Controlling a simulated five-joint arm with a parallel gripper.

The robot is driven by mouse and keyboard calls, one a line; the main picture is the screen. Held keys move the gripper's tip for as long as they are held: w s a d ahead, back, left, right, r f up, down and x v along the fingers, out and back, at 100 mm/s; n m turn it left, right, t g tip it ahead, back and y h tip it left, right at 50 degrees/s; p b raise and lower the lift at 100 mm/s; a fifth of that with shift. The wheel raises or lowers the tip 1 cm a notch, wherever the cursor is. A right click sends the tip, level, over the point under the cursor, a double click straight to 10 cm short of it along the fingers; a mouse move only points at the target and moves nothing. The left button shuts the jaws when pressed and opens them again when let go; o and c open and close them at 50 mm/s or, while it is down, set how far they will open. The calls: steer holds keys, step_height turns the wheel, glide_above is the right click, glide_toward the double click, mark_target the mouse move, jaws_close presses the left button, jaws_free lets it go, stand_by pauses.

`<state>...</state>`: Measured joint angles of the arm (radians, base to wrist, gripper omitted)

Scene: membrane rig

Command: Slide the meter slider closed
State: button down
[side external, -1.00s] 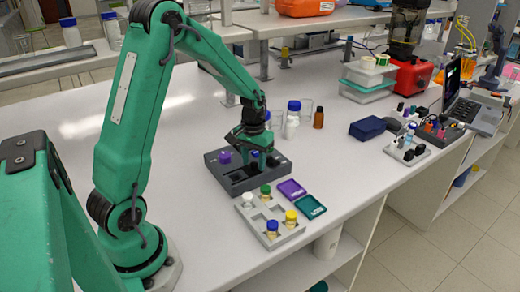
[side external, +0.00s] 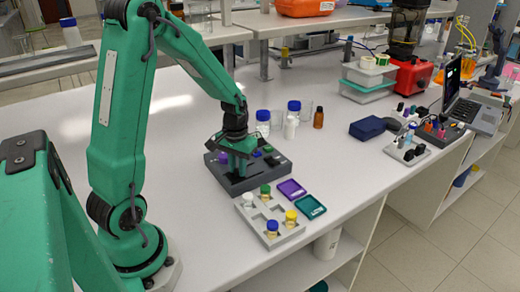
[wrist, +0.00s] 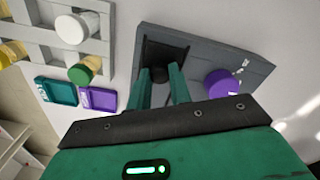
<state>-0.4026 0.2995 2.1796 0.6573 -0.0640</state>
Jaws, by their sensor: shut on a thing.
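The dark grey rig block (side external: 280,172) lies on the bench, and it also shows in the wrist view (wrist: 232,58). A purple round knob (wrist: 221,82) stands on its top; in the side view it is partly behind my gripper. My gripper (side external: 238,172) points down over the left part of the block. In the wrist view its green fingers (wrist: 160,72) are shut on a small dark slider knob (wrist: 158,74) at a black recessed slot (wrist: 165,48). The fingers hide part of the slider and slot.
A grey rack (side external: 252,226) with coloured-cap vials stands in front of the block. Beside it lie a purple tray (side external: 291,189) and a teal tray (side external: 311,207). White bottles (side external: 290,125) and a brown bottle (side external: 318,118) stand behind.

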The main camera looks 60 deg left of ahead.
steer(key=shift+s+a, duration=0.1)
steer(key=shift+s, duration=0.1)
steer(key=c, duration=1.3)
jaws_free()
steer(key=shift+o, duration=0.2)
steer(key=shift+r, duration=0.15)
steer(key=shift+r, duration=3.8)
steer(key=shift+r, duration=0.15)
step_height(320, 180, up, 5)
glide_above(236, 170)
